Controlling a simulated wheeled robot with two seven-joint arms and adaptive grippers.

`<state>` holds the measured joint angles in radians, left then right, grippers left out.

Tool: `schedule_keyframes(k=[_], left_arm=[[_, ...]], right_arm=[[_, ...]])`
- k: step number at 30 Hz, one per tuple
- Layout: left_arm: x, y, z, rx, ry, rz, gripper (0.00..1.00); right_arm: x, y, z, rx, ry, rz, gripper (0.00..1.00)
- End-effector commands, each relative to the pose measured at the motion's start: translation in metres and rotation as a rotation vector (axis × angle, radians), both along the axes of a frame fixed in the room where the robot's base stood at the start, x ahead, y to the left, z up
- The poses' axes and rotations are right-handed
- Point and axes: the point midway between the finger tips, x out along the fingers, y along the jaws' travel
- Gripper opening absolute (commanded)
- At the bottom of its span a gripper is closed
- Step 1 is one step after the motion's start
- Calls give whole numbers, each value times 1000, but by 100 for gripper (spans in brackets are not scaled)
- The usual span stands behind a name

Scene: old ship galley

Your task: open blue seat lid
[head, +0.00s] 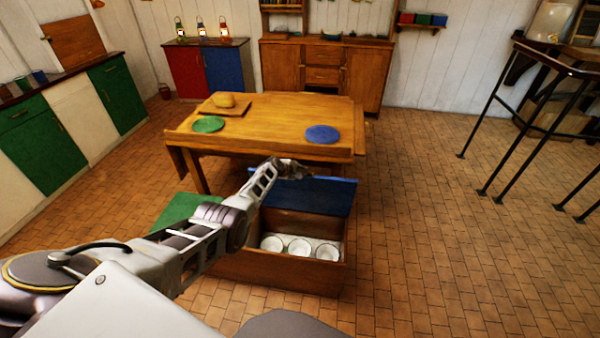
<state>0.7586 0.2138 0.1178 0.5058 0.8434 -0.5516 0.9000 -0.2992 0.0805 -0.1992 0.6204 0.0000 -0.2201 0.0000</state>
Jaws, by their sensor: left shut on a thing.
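The blue seat lid (325,196) is raised and tilted up at the back of the wooden bench box (285,273). The box is open below it, and three white round dishes (299,247) show inside. My left gripper (298,171) is at the lid's upper edge, left of its middle, and is shut on the lid. The fingertips are small and partly hidden, so the exact grip is unclear. A green seat lid (185,209) lies flat at the left of the bench, partly hidden by my left arm. My right gripper is not in view.
A wooden table (270,110) stands close behind the raised lid, with a green plate (208,125), a blue plate (322,134) and a board with a yellow loaf. Black railings (530,120) stand at the right. The tiled floor right of the bench is clear.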

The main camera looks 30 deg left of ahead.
Motion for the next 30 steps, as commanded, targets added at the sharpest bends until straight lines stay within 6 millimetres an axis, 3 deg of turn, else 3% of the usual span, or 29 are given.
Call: schedule_keyframes(k=[3, 4, 9, 30], left_arm=[[3, 1, 5, 0, -8, 2, 0], [3, 1, 5, 0, -9, 2, 13], [2, 1, 4, 0, -7, 2, 32], [-3, 2, 4, 2, -2, -1, 32]], right_arm=[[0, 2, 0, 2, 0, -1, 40], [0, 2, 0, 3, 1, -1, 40], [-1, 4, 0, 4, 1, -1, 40], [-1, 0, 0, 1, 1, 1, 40]])
